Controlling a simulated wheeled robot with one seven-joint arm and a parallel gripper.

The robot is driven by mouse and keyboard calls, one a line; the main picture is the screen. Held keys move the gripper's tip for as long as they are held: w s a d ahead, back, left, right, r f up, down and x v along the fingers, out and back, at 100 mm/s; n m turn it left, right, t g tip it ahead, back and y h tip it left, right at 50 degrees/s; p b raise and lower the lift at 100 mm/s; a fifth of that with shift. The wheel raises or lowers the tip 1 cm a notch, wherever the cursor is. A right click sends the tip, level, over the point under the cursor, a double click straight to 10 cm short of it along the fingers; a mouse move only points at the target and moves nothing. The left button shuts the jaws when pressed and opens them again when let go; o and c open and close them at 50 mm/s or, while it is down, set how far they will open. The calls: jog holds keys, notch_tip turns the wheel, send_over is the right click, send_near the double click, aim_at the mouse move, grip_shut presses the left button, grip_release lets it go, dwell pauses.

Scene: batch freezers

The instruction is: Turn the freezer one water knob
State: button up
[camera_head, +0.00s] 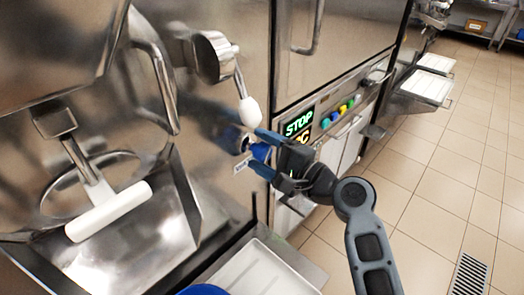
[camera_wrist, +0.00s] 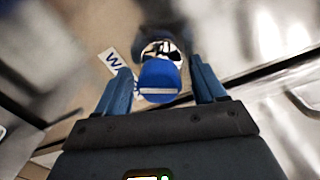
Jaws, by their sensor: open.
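The blue water knob (camera_head: 260,152) sits low on the front panel of the nearest freezer (camera_head: 215,110). A white label (camera_head: 243,164) is beside it. My gripper (camera_head: 258,150) reaches in from the right with its fingers on either side of the knob. In the wrist view the knob (camera_wrist: 160,82) lies between the two blue fingers of my gripper (camera_wrist: 162,85), with small gaps visible at the sides. The label (camera_wrist: 115,63) shows at its left, starting with "WA". The gripper is open and not closed on the knob.
A lever with a white handle (camera_head: 250,110) hangs just above my gripper. A lit "STOP" display (camera_head: 298,124) and coloured buttons are on the neighbouring freezer. A white tray (camera_head: 262,272) lies below. Tiled floor (camera_head: 440,170) is clear at the right.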

jog(key=v, duration=0.7)
jog(key=shift+s+d, duration=0.2)
jog(key=s+d+f+n+t+h+p, duration=0.1)
jog(key=s+d+f+h, duration=0.5)
jog(key=s, duration=0.4)
jog(key=s+d+f+n+t+h+p, duration=0.15)
jog(key=s+d+f+h, duration=0.35)
jog(key=s+d, duration=0.5)
jog(key=s+d+r+n+t+h+p, duration=0.1)
jog(key=s+r+n, duration=0.3)
jog(key=s, duration=0.7)
jog(key=s+d+r+n+t+h, duration=0.1)
jog(key=s+r+n, duration=0.3)
jog(key=s+r, duration=0.5)
jog(key=shift+s+d+h+p, duration=0.35)
jog(key=shift+s+d+h, duration=0.25)
jog(key=shift+s, duration=0.45)
